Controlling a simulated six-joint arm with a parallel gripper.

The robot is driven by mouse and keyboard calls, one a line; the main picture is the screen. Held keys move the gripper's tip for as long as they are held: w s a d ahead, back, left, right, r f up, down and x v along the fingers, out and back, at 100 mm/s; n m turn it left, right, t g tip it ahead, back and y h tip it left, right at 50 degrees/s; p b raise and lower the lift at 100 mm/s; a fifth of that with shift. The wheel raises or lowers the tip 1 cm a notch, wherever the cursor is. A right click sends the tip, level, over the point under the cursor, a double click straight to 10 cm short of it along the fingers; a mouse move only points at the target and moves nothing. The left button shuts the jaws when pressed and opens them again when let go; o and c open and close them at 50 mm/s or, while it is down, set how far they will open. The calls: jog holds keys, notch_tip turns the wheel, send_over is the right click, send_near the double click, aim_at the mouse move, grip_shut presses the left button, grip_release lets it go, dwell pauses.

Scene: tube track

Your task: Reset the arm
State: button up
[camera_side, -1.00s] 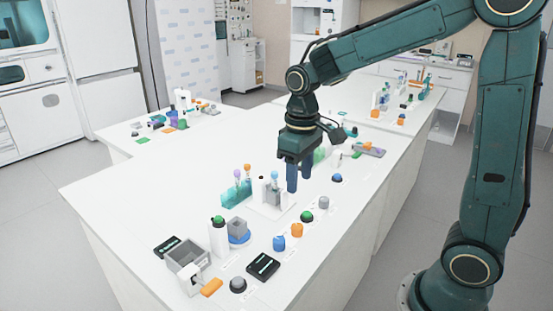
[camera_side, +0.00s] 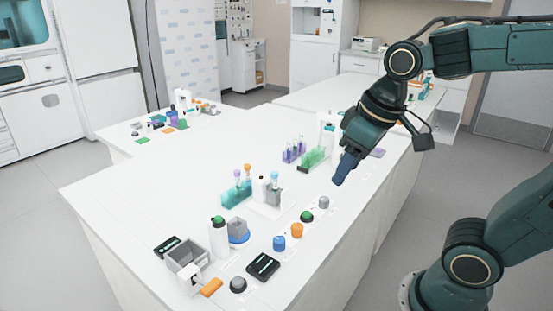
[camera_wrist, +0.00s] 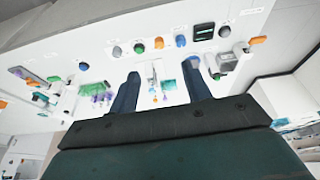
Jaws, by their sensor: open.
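My gripper (camera_side: 343,172) is raised above the right edge of the white bench in the side view, tilted with its dark blue fingers pointing down and left. In the wrist view my gripper (camera_wrist: 161,90) shows its two fingers wide apart with nothing held between them. My fingers seem clear of the bench items. Below and left of them in the side view stand a teal tube rack (camera_side: 236,196) and a small grey holder with a tube (camera_side: 274,192). A green tube rack (camera_side: 314,157) and a purple one (camera_side: 293,150) stand farther back.
A row of coloured knobs lines the bench's right side: grey (camera_side: 323,202), green (camera_side: 306,216), orange (camera_side: 296,230) and blue (camera_side: 279,243). A grey open box (camera_side: 186,257) and a black display device (camera_side: 263,266) stand at the front. The left of the bench is clear.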

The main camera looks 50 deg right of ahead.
jog(key=shift+t, duration=0.9)
jog(key=shift+s+a+r, duration=0.1)
jog(key=shift+s+a, duration=0.05)
jog(key=shift+s, duration=2.55)
jog(key=shift+w, duration=0.1)
